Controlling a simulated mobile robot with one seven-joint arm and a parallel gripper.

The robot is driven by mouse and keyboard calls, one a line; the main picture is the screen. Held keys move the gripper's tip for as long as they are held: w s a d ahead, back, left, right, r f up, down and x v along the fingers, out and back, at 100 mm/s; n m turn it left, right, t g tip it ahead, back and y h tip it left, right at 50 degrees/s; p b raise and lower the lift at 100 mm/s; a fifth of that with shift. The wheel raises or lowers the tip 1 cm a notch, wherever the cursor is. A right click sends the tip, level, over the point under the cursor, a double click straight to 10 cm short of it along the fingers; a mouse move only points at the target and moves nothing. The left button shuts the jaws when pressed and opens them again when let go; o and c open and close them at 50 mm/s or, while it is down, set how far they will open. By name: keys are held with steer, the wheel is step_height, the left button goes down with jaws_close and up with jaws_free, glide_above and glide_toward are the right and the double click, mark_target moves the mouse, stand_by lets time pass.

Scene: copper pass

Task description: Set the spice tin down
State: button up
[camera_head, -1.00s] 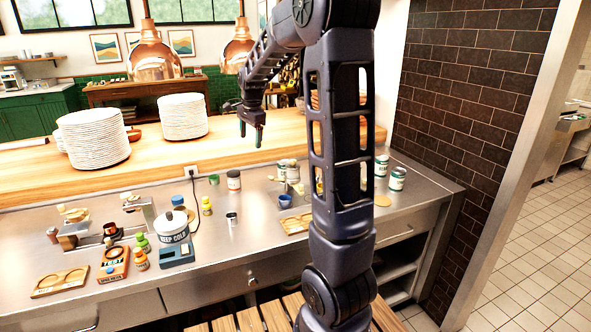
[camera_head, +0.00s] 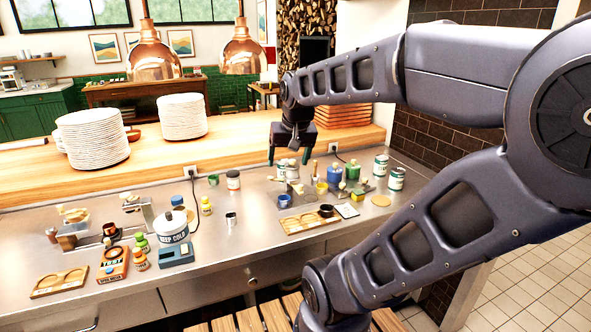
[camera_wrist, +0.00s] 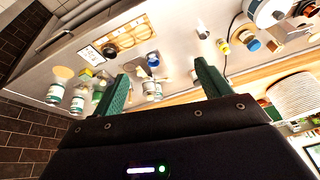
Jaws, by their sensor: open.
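My gripper (camera_head: 289,158) is open, its green fingers pointing down above the back of the steel counter. The wrist view also shows my gripper (camera_wrist: 161,70), with its fingers apart and nothing held between them. I cannot tell for certain which container is the spice tin. A small dark round item (camera_head: 326,210) sits in the right part of a wooden tray (camera_head: 292,226), in front and right of my gripper. White tins with green bands (camera_head: 288,169) stand just below the gripper; in the wrist view, white tins (camera_wrist: 152,88) appear between the fingers, farther off.
More tins (camera_head: 381,165) stand at the counter's right end. Blue (camera_head: 334,176) and green (camera_head: 353,173) containers stand right of the gripper. A cooker-like pot (camera_head: 173,228), bottles and another wooden tray (camera_head: 60,283) are at left. Stacked plates (camera_head: 183,117) are on the wooden shelf.

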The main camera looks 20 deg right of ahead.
steer(key=s, duration=0.1)
steer(key=s+f+n, duration=0.1)
steer(key=s+n, duration=0.1)
steer(key=s, duration=0.1)
steer(key=shift+d+f, duration=0.15)
steer(key=shift+f, duration=0.2)
